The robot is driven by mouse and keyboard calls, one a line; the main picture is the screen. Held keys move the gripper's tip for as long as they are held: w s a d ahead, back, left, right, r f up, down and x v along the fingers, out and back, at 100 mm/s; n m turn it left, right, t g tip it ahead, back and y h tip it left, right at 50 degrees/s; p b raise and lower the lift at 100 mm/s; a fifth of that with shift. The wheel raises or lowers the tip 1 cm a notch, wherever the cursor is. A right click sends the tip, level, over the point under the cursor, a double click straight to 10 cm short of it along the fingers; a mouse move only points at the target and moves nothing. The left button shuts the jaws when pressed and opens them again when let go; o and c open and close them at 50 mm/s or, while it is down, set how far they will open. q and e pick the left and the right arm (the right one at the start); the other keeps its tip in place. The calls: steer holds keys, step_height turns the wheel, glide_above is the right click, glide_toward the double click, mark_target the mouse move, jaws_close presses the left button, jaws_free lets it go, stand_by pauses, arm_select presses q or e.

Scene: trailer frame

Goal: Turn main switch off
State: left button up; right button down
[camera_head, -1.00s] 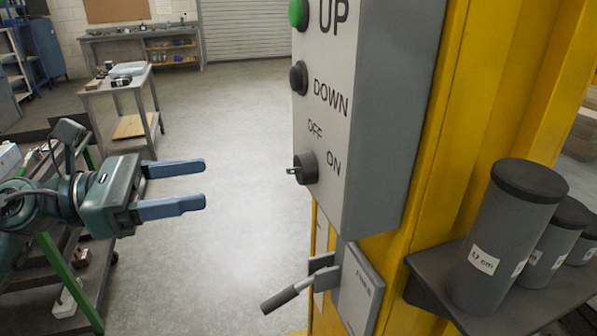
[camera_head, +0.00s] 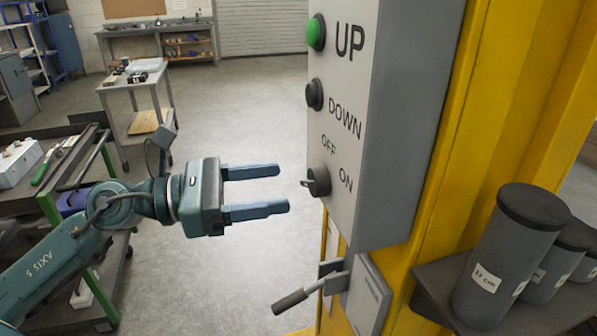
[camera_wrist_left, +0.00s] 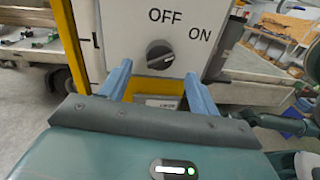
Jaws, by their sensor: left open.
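The main switch (camera_head: 317,181) is a dark rotary knob low on the grey control box (camera_head: 360,130), beside the labels OFF and ON. It also shows in the left wrist view (camera_wrist_left: 160,55), where its pale pointer mark slants up to the right, towards ON. My left gripper (camera_head: 285,189) is open and empty. Its two blue fingers point at the knob from the left, with a small gap before it. In the left wrist view the open fingers (camera_wrist_left: 157,88) lie on either side below the knob. My right gripper is in neither view.
Above the switch are a green UP button (camera_head: 316,33) and a black DOWN button (camera_head: 314,95). A lever (camera_head: 305,293) juts out below the box. Grey cylinders (camera_head: 508,255) stand on a shelf at the right. A cart (camera_head: 60,170) is at the left.

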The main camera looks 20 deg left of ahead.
mark_target(303, 183)
arm_select(q)
steer(key=p+x, duration=0.1)
steer(key=x, duration=0.2)
steer(key=shift+w+d+r, duration=0.15)
steer(key=shift+d+r, duration=0.05)
steer(key=shift+w+d+f+p, duration=0.2)
steer(key=shift+w+d+p, duration=0.15)
steer(key=shift+d+p, duration=0.25)
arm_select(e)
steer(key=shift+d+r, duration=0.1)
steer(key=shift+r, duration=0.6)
arm_select(q)
steer(key=c, duration=1)
